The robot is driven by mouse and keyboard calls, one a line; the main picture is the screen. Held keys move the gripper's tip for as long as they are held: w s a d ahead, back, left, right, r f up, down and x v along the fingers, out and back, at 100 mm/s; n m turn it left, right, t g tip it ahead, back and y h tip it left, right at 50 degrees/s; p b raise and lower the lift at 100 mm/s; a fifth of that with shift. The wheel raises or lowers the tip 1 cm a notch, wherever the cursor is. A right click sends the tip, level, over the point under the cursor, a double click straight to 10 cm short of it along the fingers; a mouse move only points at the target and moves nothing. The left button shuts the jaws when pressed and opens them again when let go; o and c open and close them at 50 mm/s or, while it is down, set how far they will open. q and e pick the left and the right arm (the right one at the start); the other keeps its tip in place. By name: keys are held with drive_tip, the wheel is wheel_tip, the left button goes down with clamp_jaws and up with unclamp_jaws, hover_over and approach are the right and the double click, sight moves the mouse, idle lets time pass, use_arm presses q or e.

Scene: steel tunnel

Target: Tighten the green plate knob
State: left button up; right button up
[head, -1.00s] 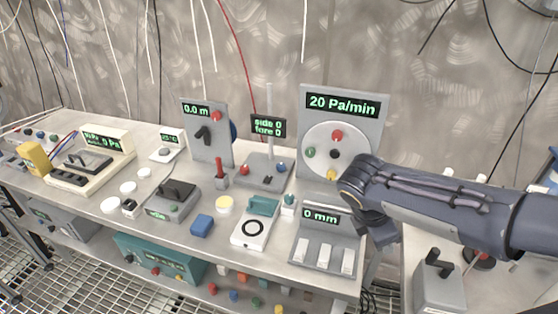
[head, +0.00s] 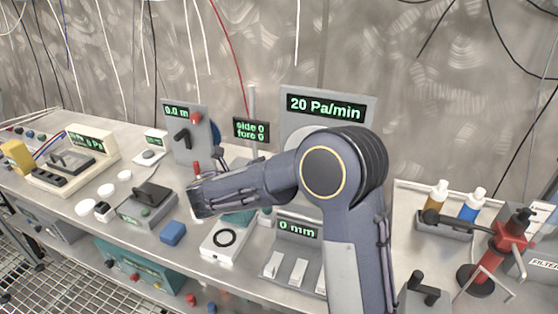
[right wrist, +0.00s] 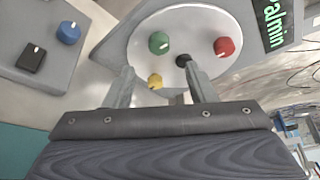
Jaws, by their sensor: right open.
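In the right wrist view, the green knob (right wrist: 159,43) sits on a round white plate (right wrist: 140,62) with a red knob (right wrist: 224,46), a black knob (right wrist: 183,60) and a yellow knob (right wrist: 155,81). My right gripper (right wrist: 160,72) is open, its two fingers spread apart and pointing at the plate. The green knob shows just beyond the fingertips, not held. The yellow knob appears in the gap between the fingers; contact cannot be told. In the head view my right arm hides most of the plate and the green knob. The display (head: 326,107) above reads 20 Pa/min. My left gripper is out of view.
A base with black and blue knobs (right wrist: 68,33) stands beside the plate. The 0 mm slider box (head: 296,255) and a blue block (head: 173,233) lie close to my arm. A red stand (head: 507,245) and bottles (head: 470,207) are at the right.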

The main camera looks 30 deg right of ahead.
drive_tip(key=x, duration=0.7)
drive_tip(key=shift+w, duration=0.3)
drive_tip(key=shift+d, duration=0.1)
drive_tip(key=c, duration=1)
